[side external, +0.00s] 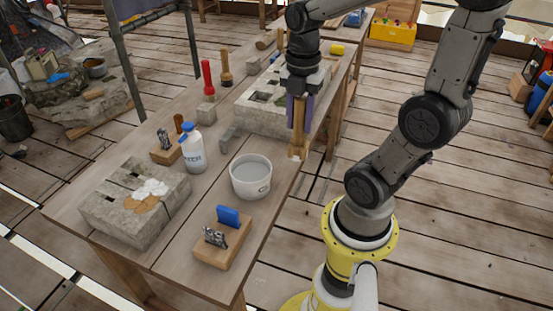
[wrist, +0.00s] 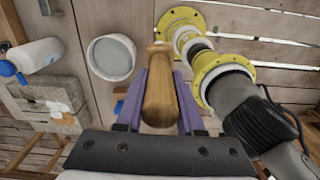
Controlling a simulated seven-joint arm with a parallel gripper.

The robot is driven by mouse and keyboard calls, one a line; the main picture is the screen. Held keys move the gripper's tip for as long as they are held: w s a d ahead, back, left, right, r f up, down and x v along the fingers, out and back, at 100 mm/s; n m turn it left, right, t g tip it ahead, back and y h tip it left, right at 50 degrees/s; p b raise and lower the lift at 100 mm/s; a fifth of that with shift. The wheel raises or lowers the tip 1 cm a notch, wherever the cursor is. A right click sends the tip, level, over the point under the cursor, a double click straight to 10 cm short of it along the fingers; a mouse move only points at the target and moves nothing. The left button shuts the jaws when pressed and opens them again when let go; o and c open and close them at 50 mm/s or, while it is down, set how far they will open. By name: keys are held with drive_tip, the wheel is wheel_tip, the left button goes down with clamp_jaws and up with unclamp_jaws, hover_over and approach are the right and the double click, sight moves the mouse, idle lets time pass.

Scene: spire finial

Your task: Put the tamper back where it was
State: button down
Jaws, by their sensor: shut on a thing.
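In the wrist view my gripper (wrist: 160,82) has one finger on each side of the wood. I cannot tell whether the tamper's lower end touches the bench.
The workbench (side external: 190,258) holds a white bucket (side external: 251,178), a white bottle with a blue cap (side external: 193,150), a near stone block (side external: 125,205), and a far stone block (side external: 250,113). A wooden holder (side external: 220,250) stands in front.

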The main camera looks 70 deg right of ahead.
drive_tip(key=shift+s+d+r+m, duration=0.1)
drive_tip(key=shift+s+d+m, duration=0.1)
drive_tip(key=shift+s, duration=0.2)
drive_tip(key=shift+s+d+r+m, duration=0.1)
drive_tip(key=shift+s+m, duration=0.1)
drive_tip(key=shift+s, duration=0.2)
drive_tip(key=w+d+f, duration=0.8)
drive_tip(key=w+f, duration=0.3)
drive_tip(key=f, duration=0.1)
drive_tip(key=shift+d+f+m, duration=0.2)
drive_tip(key=shift+d+m, duration=0.1)
drive_tip(key=shift+d, duration=0.1)
drive_tip(key=shift+f, duration=0.2)
drive_tip(key=c, duration=0.5)
unclamp_jaws()
drive_tip(key=shift+r, duration=0.1)
